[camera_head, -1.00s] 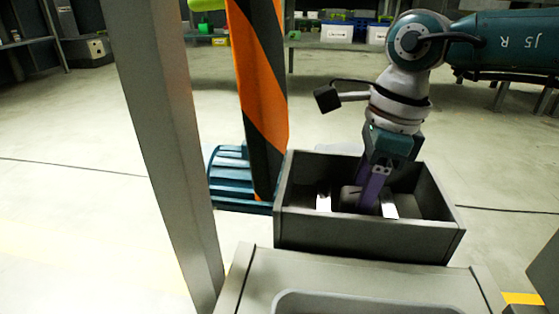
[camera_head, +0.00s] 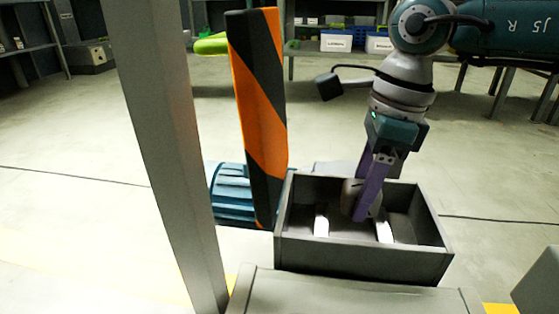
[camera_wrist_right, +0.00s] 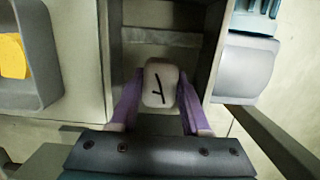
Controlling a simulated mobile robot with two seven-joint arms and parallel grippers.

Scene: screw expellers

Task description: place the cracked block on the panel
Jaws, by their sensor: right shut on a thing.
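The cracked block (camera_head: 348,197) is a small grey block with rounded edges. In the right wrist view the block (camera_wrist_right: 160,84) shows dark crack lines on its pale top face. My right gripper (camera_head: 362,208) has its purple fingers shut on the block's two sides. It holds the block in the mouth of an open grey box (camera_head: 350,260), above the floor of the box. A flat grey surface (camera_head: 350,288) lies in front of the box; I cannot tell whether this is the panel. My left gripper is not in view.
Two white strips (camera_head: 321,220) are inside the box. An orange-and-black striped post (camera_head: 262,115) and a blue ribbed motor (camera_head: 232,193) stand left of it. A grey upright (camera_head: 165,150) crosses the left side. The right wrist view shows a yellow piece (camera_wrist_right: 12,56) in a grey tray (camera_wrist_right: 40,60).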

